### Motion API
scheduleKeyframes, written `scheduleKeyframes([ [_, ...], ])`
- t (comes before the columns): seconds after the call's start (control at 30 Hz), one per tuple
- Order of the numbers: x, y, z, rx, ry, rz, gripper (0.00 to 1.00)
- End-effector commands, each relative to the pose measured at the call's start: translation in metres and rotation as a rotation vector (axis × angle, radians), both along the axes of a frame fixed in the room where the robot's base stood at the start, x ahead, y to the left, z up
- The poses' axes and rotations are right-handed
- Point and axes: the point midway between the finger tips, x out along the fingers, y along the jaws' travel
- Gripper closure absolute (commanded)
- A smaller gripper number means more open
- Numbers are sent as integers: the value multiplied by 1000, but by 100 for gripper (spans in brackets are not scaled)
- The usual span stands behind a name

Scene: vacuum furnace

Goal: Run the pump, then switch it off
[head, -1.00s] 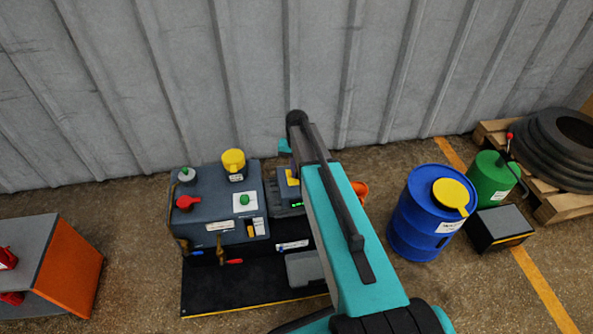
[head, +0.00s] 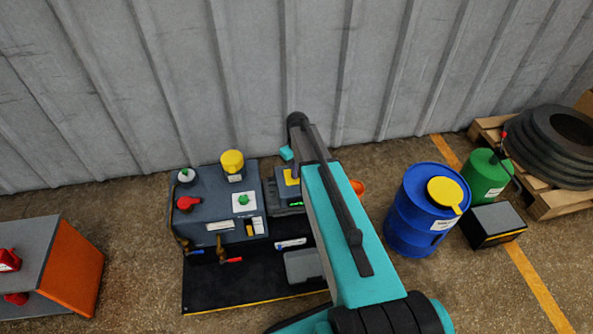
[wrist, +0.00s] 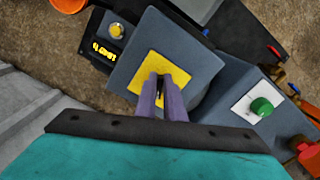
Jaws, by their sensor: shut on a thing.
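The pump unit (head: 215,205) is a dark grey-blue machine against the wall, with a green button (head: 244,199) on a white plate. Beside it is a grey box with a yellow plate (head: 291,174); the plate also shows in the wrist view (wrist: 152,68). My gripper (wrist: 164,80) points down at this plate, its purple fingers close together. It is shut on a small dark part at the plate, likely a switch, mostly hidden by the fingers. The green button in the wrist view (wrist: 262,106) is right of the fingers, untouched. A lit display (wrist: 103,50) sits near a round yellow button (wrist: 116,31).
A red knob (head: 187,203), a yellow cap (head: 232,161) and red and blue handled valves crowd the unit. A blue drum (head: 423,215) and green canister (head: 484,175) stand right, an orange cabinet (head: 72,262) left. The corrugated wall (head: 220,80) is close behind.

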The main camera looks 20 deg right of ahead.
Motion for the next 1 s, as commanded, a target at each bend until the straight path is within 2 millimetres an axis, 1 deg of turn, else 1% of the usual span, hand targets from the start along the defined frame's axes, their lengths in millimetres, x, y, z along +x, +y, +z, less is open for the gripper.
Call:
scheduleKeyframes([
  [0.27, 0, -2, 0, -1, 0, 86, 100],
  [0.7, 0, -2, 0, -1, 0, 97, 100],
  [0.73, 0, -2, 0, -1, 0, 96, 86],
  [0.8, 0, -2, 0, -1, 0, 96, 75],
  [0.83, 0, -2, 0, -1, 0, 96, 73],
  [1.0, 0, -1, 0, -1, 0, 95, 73],
])
